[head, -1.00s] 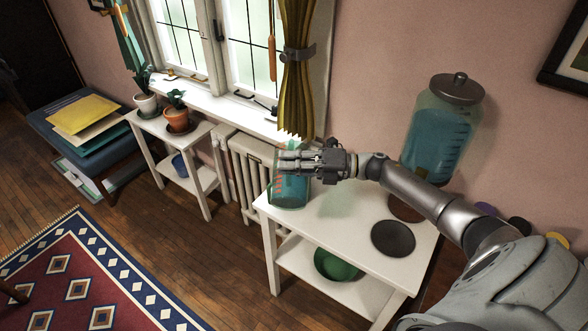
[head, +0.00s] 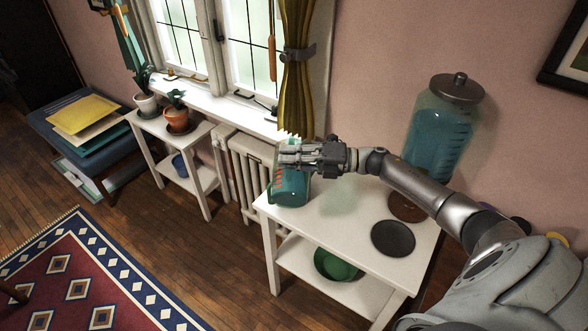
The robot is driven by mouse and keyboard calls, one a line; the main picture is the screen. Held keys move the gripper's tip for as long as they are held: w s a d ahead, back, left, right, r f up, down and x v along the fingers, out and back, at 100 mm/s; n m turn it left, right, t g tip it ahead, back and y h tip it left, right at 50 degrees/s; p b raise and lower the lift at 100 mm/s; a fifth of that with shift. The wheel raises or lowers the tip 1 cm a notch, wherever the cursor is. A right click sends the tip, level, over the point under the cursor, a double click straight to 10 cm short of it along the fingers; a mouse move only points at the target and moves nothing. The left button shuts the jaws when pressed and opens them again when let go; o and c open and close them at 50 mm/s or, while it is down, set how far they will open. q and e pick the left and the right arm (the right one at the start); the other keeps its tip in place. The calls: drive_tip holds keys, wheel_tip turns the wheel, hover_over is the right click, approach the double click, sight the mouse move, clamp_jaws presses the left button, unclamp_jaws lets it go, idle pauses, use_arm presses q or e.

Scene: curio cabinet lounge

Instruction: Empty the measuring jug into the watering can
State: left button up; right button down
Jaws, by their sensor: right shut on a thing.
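The measuring jug (head: 292,190) is clear, with red marks on its side and blue-green liquid in it. It is at the left back corner of the white table, close to upright. My right gripper (head: 290,158) is shut on its upper part and hides much of the rim. I cannot tell whether the jug's base touches the table. A green rounded vessel (head: 337,264) is on the table's lower shelf, mostly under the top. I cannot tell whether it is a watering can; no other one is clear. My left gripper is out of view.
A large lidded glass jar (head: 438,145) of blue liquid stands at the back right. Dark round mats (head: 393,239) lie on the white table (head: 335,225). A curtain (head: 297,75) and radiator (head: 250,178) are behind the jug.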

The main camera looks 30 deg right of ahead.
drive_tip(key=shift+w+d+r, duration=0.1)
drive_tip(key=shift+w+r, duration=0.05)
drive_tip(key=shift+r, duration=0.1)
idle(0.4)
drive_tip(key=shift+w+d+r+m, duration=0.25)
drive_tip(key=shift+r+m, duration=0.05)
drive_tip(key=shift+m, duration=0.1)
drive_tip(key=shift+w+r, duration=0.1)
idle(0.8)
drive_tip(key=shift+w+d+r+m, duration=0.35)
drive_tip(key=shift+w+m, duration=0.05)
drive_tip(key=shift+m, duration=0.1)
drive_tip(key=shift+w, duration=0.1)
idle(0.7)
